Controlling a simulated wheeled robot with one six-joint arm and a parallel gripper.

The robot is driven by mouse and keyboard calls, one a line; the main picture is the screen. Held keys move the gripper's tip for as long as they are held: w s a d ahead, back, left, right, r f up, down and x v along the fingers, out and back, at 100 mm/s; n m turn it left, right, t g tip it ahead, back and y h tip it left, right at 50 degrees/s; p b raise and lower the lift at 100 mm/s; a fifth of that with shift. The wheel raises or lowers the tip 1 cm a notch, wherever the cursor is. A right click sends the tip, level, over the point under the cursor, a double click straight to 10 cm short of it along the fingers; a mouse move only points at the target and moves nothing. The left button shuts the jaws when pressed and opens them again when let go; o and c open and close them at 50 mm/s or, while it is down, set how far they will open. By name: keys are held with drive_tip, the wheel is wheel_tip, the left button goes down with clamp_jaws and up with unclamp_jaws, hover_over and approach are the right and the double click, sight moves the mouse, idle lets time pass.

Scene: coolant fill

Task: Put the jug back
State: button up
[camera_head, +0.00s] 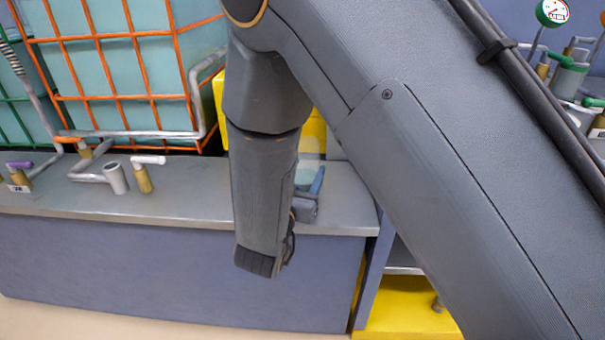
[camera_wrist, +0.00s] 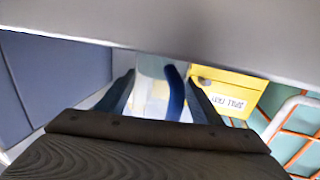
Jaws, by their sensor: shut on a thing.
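The jug (camera_head: 308,170) is a pale, see-through vessel with a blue handle, mostly hidden behind my arm and gripper in the head view. In the wrist view the jug (camera_wrist: 150,68) stands beyond my fingers, with its blue handle (camera_wrist: 175,92) running between them. My gripper (camera_head: 305,206) is at the right end of the grey counter, by the jug; its fingers also show in the wrist view (camera_wrist: 163,100). It is shut on the jug's handle. I cannot tell whether the jug's base touches the counter.
The grey counter (camera_head: 180,205) holds pipes and valves (camera_head: 115,178) at the left. A teal tank in an orange cage (camera_head: 125,75) stands behind. A yellow labelled box (camera_wrist: 228,92) is close behind the jug. A yellow surface (camera_head: 400,310) lies low at the right.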

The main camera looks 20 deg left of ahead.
drive_tip(key=o, duration=1.4)
drive_tip(key=shift+o, duration=0.2)
drive_tip(key=shift+s+r, duration=0.1)
drive_tip(key=shift+s, duration=0.05)
drive_tip(key=s+p, duration=0.1)
drive_tip(key=s, duration=1)
drive_tip(key=shift+s, duration=0.35)
drive_tip(key=shift+s, duration=0.1)
